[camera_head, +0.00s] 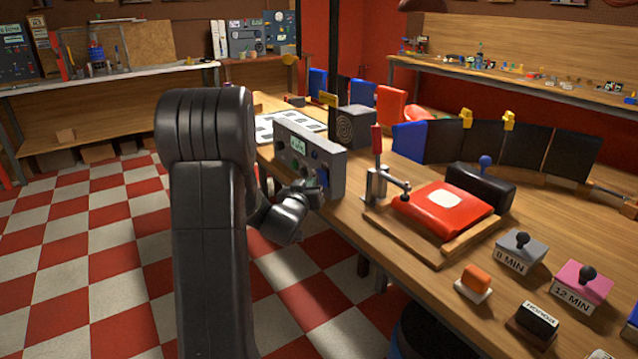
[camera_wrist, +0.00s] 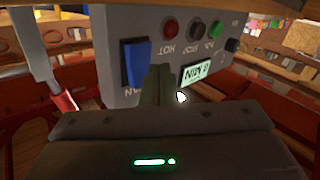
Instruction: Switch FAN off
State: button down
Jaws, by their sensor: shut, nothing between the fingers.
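The grey control box (camera_head: 311,160) stands on the bench edge in the head view. Its blue FAN rocker switch (camera_head: 322,178) is at the panel's lower right, partly behind my gripper. In the wrist view the panel appears upside down, with the blue FAN switch (camera_wrist: 136,62) left of my fingers and its label partly covered. My gripper (camera_wrist: 158,82) is shut and empty, its fingertips close to the panel beside the switch. I cannot tell whether they touch it. In the head view my gripper (camera_head: 308,188) is in front of the box. The rocker's tilt is not clear.
Beside the switch are a red HOT lamp (camera_wrist: 170,26), a dark STOP button (camera_wrist: 196,30), a green button (camera_wrist: 215,29) and a lit display (camera_wrist: 196,71). A clamp with a red handle (camera_head: 376,140) and a red pad (camera_head: 443,207) lie right of the box.

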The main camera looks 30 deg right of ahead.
jog(key=shift+a+r, duration=0.15)
jog(key=shift+a, duration=0.1)
jog(key=a, duration=0.1)
jog(key=a+r+p, duration=0.1)
jog(key=a, duration=0.1)
jog(key=a+r, duration=0.1)
jog(key=shift+s+a+p, duration=0.2)
jog(key=shift+p, duration=0.15)
dwell(0.4)
jog(key=a+p, duration=0.1)
jog(key=a+r+p, duration=0.1)
jog(key=a+p, duration=0.1)
jog(key=shift+s+a+r, duration=0.15)
jog(key=shift+a+r, duration=0.1)
jog(key=shift+r, duration=0.05)
dwell(0.4)
